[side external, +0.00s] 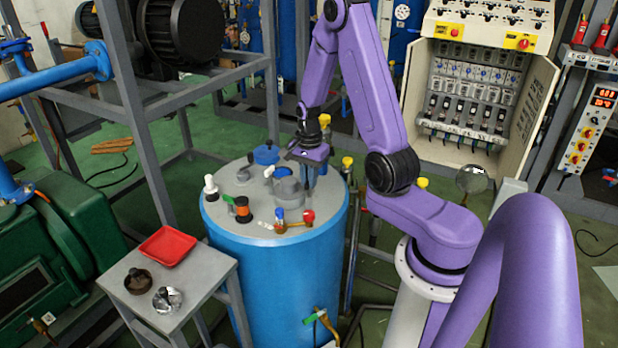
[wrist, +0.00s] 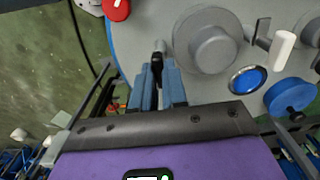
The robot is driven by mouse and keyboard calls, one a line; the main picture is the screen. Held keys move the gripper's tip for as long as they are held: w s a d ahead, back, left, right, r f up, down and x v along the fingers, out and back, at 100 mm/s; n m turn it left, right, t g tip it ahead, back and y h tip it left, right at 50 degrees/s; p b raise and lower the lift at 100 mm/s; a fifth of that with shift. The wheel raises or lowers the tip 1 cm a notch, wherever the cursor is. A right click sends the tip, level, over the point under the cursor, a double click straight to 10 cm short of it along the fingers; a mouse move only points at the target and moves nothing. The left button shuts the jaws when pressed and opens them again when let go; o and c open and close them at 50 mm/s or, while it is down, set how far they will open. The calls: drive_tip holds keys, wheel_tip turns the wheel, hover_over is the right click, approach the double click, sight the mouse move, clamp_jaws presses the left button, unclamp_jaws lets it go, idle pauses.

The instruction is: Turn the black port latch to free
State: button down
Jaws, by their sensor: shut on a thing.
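The black port latch (wrist: 158,50) shows in the wrist view as a small dark piece between my fingertips, beside the round grey port cover (wrist: 207,42). My gripper (wrist: 158,82) is shut on it. In the side view my gripper (side external: 311,182) points down at the lid, just right of the grey port cover (side external: 287,190). There the latch is too small or too hidden to make out.
A small table (side external: 195,290) with a red tray (side external: 166,246) stands front left.

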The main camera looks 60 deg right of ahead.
drive_tip(key=c, duration=1.2)
unclamp_jaws()
drive_tip(key=shift+o, duration=0.2)
drive_tip(key=shift+r, duration=0.15)
wheel_tip(320, 180, up, 17)
drive_tip(key=shift+r, duration=0.1)
